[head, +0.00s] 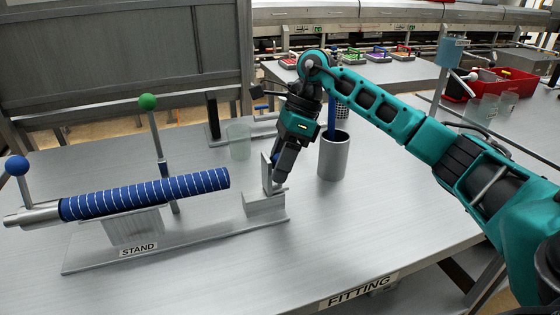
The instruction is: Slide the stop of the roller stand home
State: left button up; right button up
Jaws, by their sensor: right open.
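The roller stand (190,240) is a grey base plate with a "STAND" label, lying along the left of the table. A roller (145,195) with a blue, white-striped cover rests on it. Its bare metal end (30,216) points left. The stop (265,204) is a grey block with an upright plate at the stand's right end, with a gap between it and the roller's right end. My right gripper (278,178) is open and points down at the stop's upright plate. I cannot tell whether the fingers touch it. My left gripper is not in view.
A post with a green ball (148,102) rises behind the roller; a blue ball (17,166) stands at the far left. A clear cup (239,142) and a metal cylinder (334,157) stand behind the stop. The table (370,225) is clear to the stop's right, below my arm.

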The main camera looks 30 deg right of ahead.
jog(key=shift+c, duration=0.4)
jog(key=shift+d+r, duration=0.1)
jog(key=shift+r, duration=0.05)
grip_shut()
jog(key=a, duration=0.2)
jog(key=w+a, duration=0.1)
jog(key=a, duration=0.2)
jog(key=shift+w+r+p, duration=0.1)
jog(key=shift+w+p, duration=0.05)
jog(key=shift+p, duration=0.15)
jog(key=shift+c, duration=0.2)
grip_release()
jog(key=shift+d, duration=0.1)
jog(key=shift+o, duration=0.6)
jog(key=shift+w, duration=0.1)
jog(key=shift+f, duration=0.2)
jog(key=shift+r, duration=0.1)
jog(key=v, duration=1.2)
jog(key=shift+r, duration=0.35)
